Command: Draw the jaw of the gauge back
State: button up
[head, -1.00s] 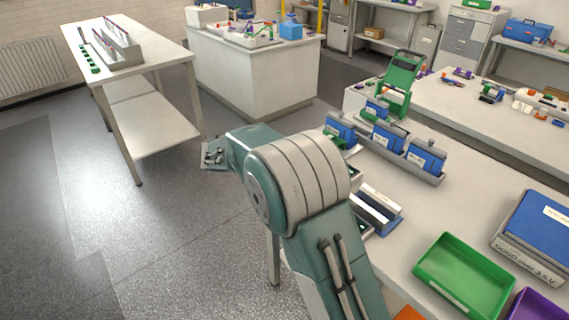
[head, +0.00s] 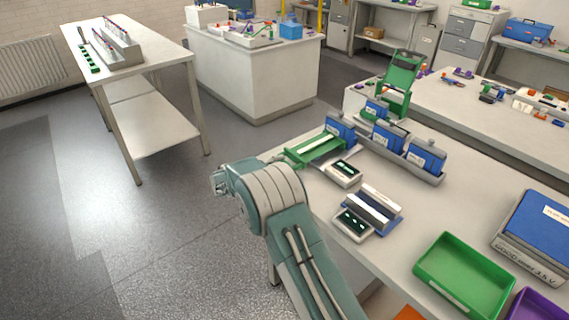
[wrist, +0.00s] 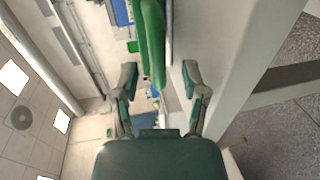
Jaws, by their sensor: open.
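A green device with a pale strip along its top (head: 316,148), which appears to be the gauge, lies at the near left edge of the bench in the head view. Its jaw cannot be told apart from its body. In the wrist view a long green part (wrist: 152,40), likely of this device, reaches down from the top edge between my fingertips. My gripper (wrist: 160,88) is open, with a finger on each side of the view and nothing held. I cannot tell how far the green part is from the fingers.
Blue packs in a grey rack (head: 405,160) stand behind the green device. A green tray (head: 462,275) is at right. Open floor lies left of the bench.

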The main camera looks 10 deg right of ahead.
jog(key=shift+x, duration=1.35)
grip_shut()
jog(key=shift+s+a+f, duration=0.1)
jog(key=shift+s+a, duration=0.4)
jog(key=shift+a, duration=0.35)
jog(key=shift+s+a+f, duration=0.1)
jog(key=shift+s+a, duration=0.4)
jog(key=shift+a, duration=0.35)
grip_release()
jog(key=shift+a+r, duration=0.1)
jog(key=shift+a, duration=0.05)
